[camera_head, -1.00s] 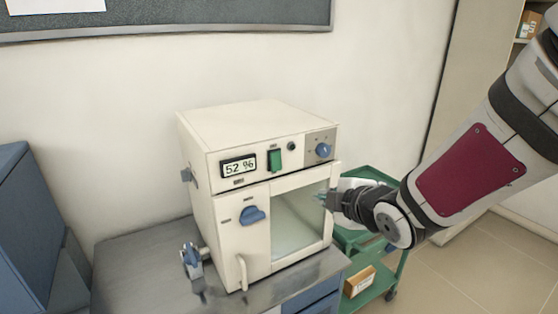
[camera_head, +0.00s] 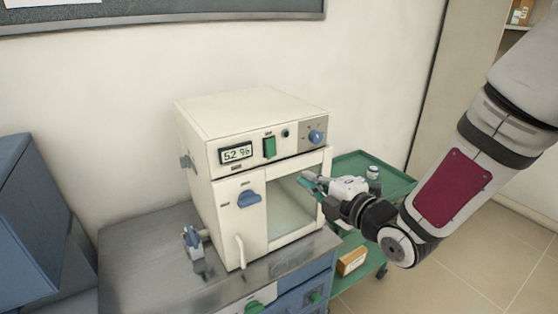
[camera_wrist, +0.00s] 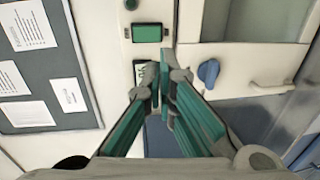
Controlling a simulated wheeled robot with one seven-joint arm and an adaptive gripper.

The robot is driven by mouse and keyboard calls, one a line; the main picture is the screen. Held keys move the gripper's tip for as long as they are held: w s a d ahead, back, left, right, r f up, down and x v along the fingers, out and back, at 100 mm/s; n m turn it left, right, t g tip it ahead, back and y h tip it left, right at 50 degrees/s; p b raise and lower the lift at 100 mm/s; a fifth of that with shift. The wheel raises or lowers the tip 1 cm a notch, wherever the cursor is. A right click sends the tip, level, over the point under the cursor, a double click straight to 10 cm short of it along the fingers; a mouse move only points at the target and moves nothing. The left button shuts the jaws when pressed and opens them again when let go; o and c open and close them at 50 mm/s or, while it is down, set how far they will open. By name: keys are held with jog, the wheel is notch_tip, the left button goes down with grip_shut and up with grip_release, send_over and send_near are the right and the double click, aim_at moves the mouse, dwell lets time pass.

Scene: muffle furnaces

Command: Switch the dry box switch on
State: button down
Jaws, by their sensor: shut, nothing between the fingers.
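The dry box is a cream cabinet (camera_head: 245,109) standing on a grey bench, with a lit display (camera_head: 236,153) reading 52 %. Its green switch (camera_head: 269,147) is right of the display on the upper panel; I cannot tell its position. The switch also shows in the wrist view (camera_wrist: 146,32), beyond the fingertips. My gripper (camera_head: 306,180) is in front of the window at the box's right, lower than the switch and to its right. Its teal fingers (camera_wrist: 162,82) are together and empty, apart from the switch. The fingers partly cover the display in the wrist view.
A blue dial (camera_head: 316,137) sits right of the switch. A blue door knob (camera_head: 249,198) and a white handle (camera_head: 240,251) stick out below. A green cart (camera_head: 392,182) stands right of the bench, behind my arm. A blue cabinet (camera_head: 30,215) is at left.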

aim_at(272, 157)
jog(key=x, duration=1.4)
jog(key=shift+w+a+f+b, duration=0.2)
jog(key=shift+w+b, duration=0.15)
jog(key=shift+b, duration=0.2)
jog(key=shift+f, duration=0.1)
